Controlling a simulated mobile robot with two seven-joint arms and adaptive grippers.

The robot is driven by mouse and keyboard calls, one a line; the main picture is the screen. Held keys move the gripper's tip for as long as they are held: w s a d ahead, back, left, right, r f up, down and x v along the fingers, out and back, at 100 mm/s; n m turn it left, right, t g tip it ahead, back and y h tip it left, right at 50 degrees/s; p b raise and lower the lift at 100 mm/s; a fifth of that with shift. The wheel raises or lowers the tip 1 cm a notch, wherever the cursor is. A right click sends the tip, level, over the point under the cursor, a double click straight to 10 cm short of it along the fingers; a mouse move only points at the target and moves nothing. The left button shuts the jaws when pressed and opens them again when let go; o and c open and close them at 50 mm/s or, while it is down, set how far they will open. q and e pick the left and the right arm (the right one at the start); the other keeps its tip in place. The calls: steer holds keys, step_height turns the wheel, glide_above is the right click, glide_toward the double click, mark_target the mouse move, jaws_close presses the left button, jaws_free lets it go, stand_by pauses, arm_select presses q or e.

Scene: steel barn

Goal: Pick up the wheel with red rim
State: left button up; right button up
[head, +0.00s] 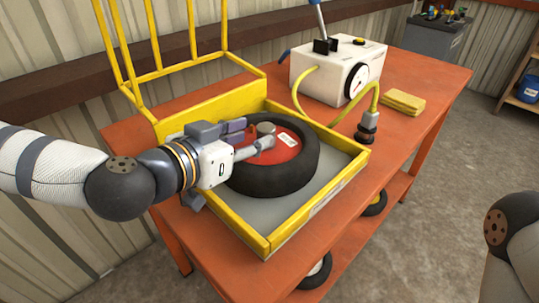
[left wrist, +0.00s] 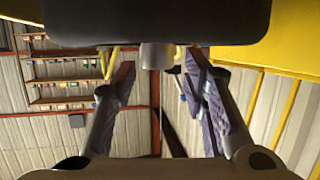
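The wheel with the red rim (head: 284,152) lies flat in a yellow-edged tray (head: 310,208) on the orange table. It has a black tyre and a grey hub stub at its middle. My left gripper (head: 256,134) is over the wheel, with its fingers at the hub. In the left wrist view the gripper (left wrist: 160,76) is open, one finger on each side of the grey hub stub (left wrist: 158,55), with gaps between. The dark tyre (left wrist: 155,22) fills the top of that view. My right gripper is out of view; only part of my right arm shows.
A yellow bar frame (head: 160,75) stands behind the tray. A white box with a gauge (head: 335,74) and a yellow hose (head: 305,100) are behind the wheel. A folded yellow cloth (head: 402,102) lies to the right. Other wheels (head: 316,272) are under the tabletop.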

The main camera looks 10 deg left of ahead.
mark_target(265, 127)
arm_select(q)
steer(key=x, duration=0.4)
steer(key=shift+w+d+b, duration=0.2)
steer(key=shift+d+b, duration=0.05)
steer(key=shift+b, duration=0.15)
steer(key=shift+w+d, duration=0.2)
steer(key=shift+w, duration=0.25)
steer(key=shift+r, duration=0.15)
jaws_close()
steer(key=shift+r, duration=0.1)
